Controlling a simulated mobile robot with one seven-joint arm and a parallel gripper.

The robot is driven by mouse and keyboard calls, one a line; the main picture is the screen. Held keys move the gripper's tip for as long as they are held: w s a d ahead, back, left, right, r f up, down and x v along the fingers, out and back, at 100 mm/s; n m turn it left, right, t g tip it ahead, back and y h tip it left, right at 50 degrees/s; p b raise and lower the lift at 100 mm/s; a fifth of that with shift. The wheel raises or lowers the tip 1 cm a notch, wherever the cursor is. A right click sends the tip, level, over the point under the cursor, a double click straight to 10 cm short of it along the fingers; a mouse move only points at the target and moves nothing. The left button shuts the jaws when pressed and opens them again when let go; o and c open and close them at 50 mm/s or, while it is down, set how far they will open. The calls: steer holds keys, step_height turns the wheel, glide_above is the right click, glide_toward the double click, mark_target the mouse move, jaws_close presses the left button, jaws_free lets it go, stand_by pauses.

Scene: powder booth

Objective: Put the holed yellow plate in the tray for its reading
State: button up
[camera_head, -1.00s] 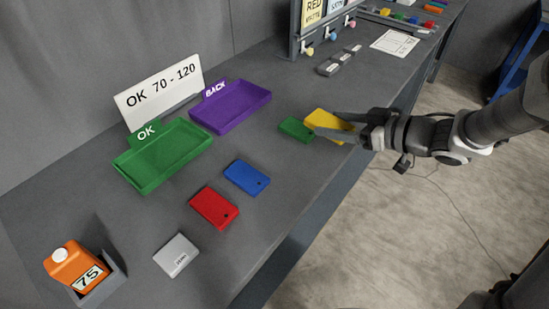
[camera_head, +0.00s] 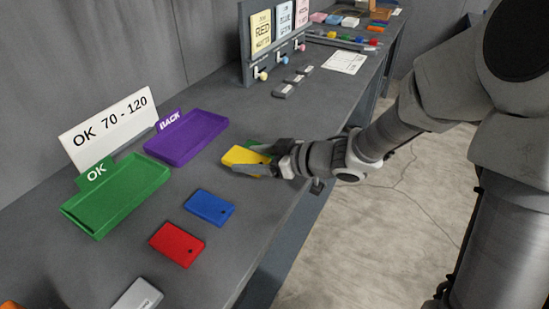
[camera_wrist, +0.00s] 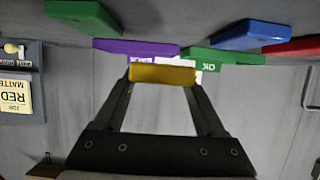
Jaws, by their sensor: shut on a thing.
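My gripper (camera_head: 262,160) is shut on the yellow plate (camera_head: 245,160) and holds it over the green plate (camera_head: 251,143), which is mostly covered in the head view. In the wrist view the yellow plate (camera_wrist: 162,73) lies across between both fingertips; its hole is not visible. The green tray (camera_head: 73,219) labelled OK and the purple tray (camera_head: 216,141) labelled BACK stand to the left, both empty. A white sign (camera_head: 110,130) behind them reads OK 70 - 120. In the wrist view the green plate (camera_wrist: 84,17) shows at the top left.
A blue plate (camera_head: 210,207) and a red plate (camera_head: 176,244) lie in front of the trays. A pale grey block (camera_head: 137,296) and a sliver of an orange thing (camera_head: 12,305) are cut off at the bottom. A card rack (camera_head: 270,50) stands farther back.

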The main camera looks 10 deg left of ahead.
mark_target(242, 182)
steer(key=a+f, duration=0.1)
steer(key=f, duration=0.1)
steer(key=a+f+b, duration=0.1)
steer(key=a+f, duration=0.1)
steer(key=shift+w+f+b, duration=0.1)
steer(key=shift+f+b, duration=0.25)
steer(key=shift+f, duration=0.3)
steer(key=shift+f, duration=0.1)
steer(key=shift+f, duration=0.15)
steer(key=o, duration=1.5)
steer(key=shift+o, duration=0.2)
steer(key=shift+f+b, duration=0.1)
steer(key=shift+b, duration=0.5)
